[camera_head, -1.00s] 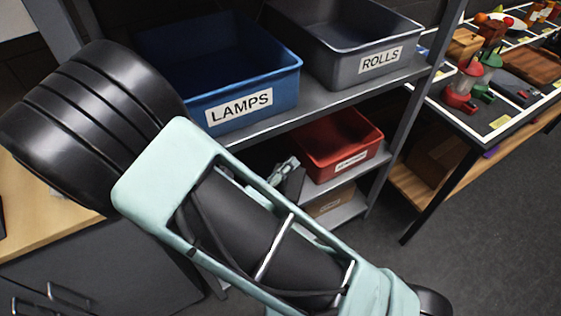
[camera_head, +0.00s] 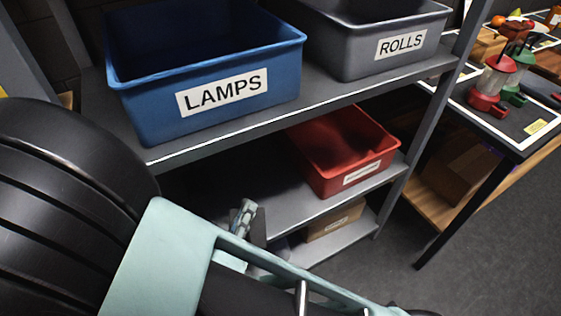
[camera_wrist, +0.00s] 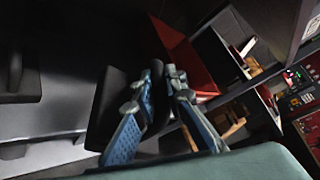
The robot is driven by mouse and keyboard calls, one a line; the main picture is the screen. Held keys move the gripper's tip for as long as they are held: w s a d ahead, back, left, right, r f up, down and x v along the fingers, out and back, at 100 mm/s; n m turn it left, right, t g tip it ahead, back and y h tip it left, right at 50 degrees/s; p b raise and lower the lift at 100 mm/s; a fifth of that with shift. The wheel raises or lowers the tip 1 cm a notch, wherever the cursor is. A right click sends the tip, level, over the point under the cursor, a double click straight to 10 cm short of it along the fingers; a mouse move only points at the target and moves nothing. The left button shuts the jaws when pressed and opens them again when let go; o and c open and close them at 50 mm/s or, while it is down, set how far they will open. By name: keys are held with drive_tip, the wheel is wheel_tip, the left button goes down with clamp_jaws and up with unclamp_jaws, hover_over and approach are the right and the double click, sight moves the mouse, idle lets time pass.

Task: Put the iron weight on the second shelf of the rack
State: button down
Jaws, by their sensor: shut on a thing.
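My gripper (camera_head: 243,215) is low in the rack, at the open left part of the shelf with the red bin, below the blue bin's shelf. In the wrist view my gripper (camera_wrist: 163,75) is shut on a dark thing (camera_wrist: 157,105), apparently the iron weight; its shape is mostly lost in shadow and behind the fingers. In the head view a dark grey piece (camera_head: 259,228) shows beside the fingers. The rack's middle visible shelf (camera_head: 290,205) is bare left of the red bin. I cannot tell whether the weight touches it.
A blue LAMPS bin (camera_head: 150,110) and a grey ROLLS bin (camera_head: 350,50) stand on the shelf above. The red bin (camera_head: 325,160) is right of my gripper. A cardboard box (camera_head: 335,220) sits on the bottom shelf. A table with lanterns (camera_head: 490,85) stands at right.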

drive_tip(key=shift+w+a+f, duration=0.15)
drive_tip(key=shift+w+a, duration=0.05)
drive_tip(key=shift+w, duration=0.05)
drive_tip(key=w+a+f+b, duration=0.1)
drive_tip(key=w+f+b, duration=0.1)
drive_tip(key=w+f, duration=0.2)
drive_tip(key=w+a+f+b, duration=0.2)
drive_tip(key=w+f, duration=0.2)
drive_tip(key=w+a+f+b, duration=0.1)
drive_tip(key=w+f+b, duration=0.2)
drive_tip(key=w+f, duration=0.1)
drive_tip(key=shift+w+a+f, duration=0.2)
drive_tip(key=shift+w+f, duration=0.1)
drive_tip(key=shift+w, duration=0.1)
drive_tip(key=c, duration=2.3)
unclamp_jaws()
drive_tip(key=shift+s+f, duration=0.1)
drive_tip(key=shift+f, duration=0.15)
drive_tip(key=o, duration=0.3)
drive_tip(key=shift+r, duration=0.15)
